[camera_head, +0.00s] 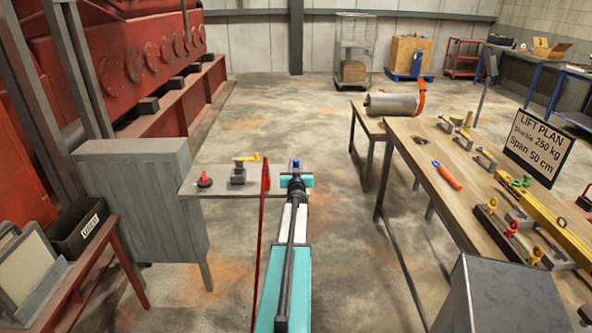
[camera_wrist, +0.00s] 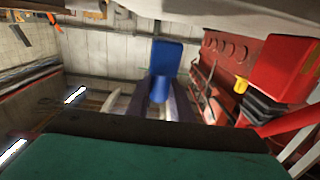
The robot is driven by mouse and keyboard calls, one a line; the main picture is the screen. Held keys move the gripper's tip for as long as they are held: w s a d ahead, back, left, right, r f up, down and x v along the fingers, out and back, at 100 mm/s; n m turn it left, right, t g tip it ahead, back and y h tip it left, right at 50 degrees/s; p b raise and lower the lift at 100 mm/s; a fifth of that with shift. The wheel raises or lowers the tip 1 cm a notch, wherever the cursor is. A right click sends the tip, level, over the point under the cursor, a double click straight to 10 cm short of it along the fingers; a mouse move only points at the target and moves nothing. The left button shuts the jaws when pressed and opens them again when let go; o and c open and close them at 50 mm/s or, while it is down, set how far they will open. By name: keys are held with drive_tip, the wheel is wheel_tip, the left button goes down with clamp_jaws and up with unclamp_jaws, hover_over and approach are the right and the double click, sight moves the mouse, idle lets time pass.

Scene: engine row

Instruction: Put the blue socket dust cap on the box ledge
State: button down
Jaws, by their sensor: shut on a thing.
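The blue socket dust cap (camera_head: 296,164) shows at the tip of my arm in the head view. In the wrist view the blue cap (camera_wrist: 160,90) sits between the two dark fingers of my gripper (camera_wrist: 161,101), which is shut on it. My gripper (camera_head: 296,178) is at the right end of the grey box ledge (camera_head: 215,187) in the head view. The ledge sticks out from the grey box (camera_head: 150,190). I cannot tell the cap's height above the ledge. My arm hides part of the floor below.
A red knob (camera_head: 205,180) and a dark block with a yellow lever (camera_head: 238,175) stand on the ledge. A thin red upright (camera_head: 262,225) is just left of my arm. A wooden workbench (camera_head: 420,150) with tools stands at right. Floor between is clear.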

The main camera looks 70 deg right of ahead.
drive_tip(key=shift+f+p, duration=0.35)
drive_tip(key=shift+f, duration=0.9)
drive_tip(key=shift+f, duration=0.2)
drive_tip(key=c, duration=1.6)
unclamp_jaws()
drive_tip(key=shift+o, duration=0.2)
drive_tip(key=shift+a+r, duration=0.1)
drive_tip(key=shift+r, duration=0.1)
drive_tip(key=b+v, duration=0.3)
drive_tip(key=v, duration=0.8)
drive_tip(key=shift+s+a, duration=0.2)
drive_tip(key=shift+a, duration=0.15)
